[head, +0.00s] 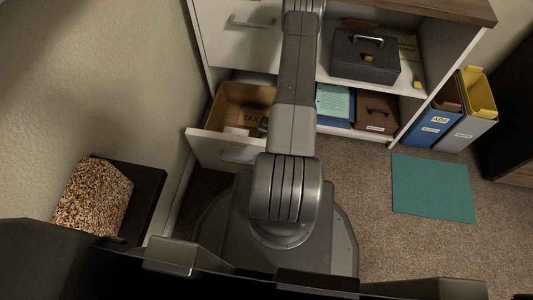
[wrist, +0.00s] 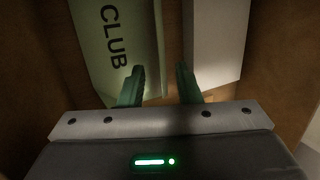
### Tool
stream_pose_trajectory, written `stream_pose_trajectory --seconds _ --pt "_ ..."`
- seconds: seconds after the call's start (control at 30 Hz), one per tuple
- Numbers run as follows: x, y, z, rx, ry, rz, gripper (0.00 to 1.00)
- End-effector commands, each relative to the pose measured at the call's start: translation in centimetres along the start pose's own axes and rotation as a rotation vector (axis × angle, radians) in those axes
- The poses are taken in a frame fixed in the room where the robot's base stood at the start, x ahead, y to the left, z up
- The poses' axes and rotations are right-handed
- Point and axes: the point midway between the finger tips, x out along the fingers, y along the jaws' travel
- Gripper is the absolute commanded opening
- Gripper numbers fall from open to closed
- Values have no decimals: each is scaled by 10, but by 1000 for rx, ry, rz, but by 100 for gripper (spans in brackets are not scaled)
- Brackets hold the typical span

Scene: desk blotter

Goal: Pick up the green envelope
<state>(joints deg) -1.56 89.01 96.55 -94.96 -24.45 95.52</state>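A pale green envelope (wrist: 122,45) marked "CLUB" lies at the upper left of the wrist view, inside the brown wooden drawer. My gripper (wrist: 160,72) is open, with its two dark green fingers apart. The left finger overlaps the envelope's right part in the picture, and the right finger overlaps the edge of a white block-like item (wrist: 217,40). I cannot tell whether either finger touches anything. In the head view my arm hides the gripper, and I cannot make out the green envelope there.
The open drawer (head: 223,104) has a white front and holds a "TAX" item (head: 252,116). Shelves on the right hold a dark cash box (head: 364,58) and a brown case (head: 376,111). Blue (head: 432,122) and grey (head: 468,125) binders stand beyond. A teal mat (head: 433,187) lies on carpet.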

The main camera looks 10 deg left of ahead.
Motion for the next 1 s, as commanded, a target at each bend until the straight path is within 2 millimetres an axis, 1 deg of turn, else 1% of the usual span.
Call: stream_pose_trajectory --seconds 0.2,0.33,0.47,0.67,0.7,0.83,1.0 --pt "30 1 2 -1 -3 0 31" --pt "46 0 2 -1 -1 0 31" --pt "52 -1 2 -1 0 0 31" --pt "51 -1 2 -1 0 0 31" --pt "51 -1 2 -1 0 0 27" --pt "51 -1 2 0 0 0 1" --pt "51 -1 2 0 0 1 0"
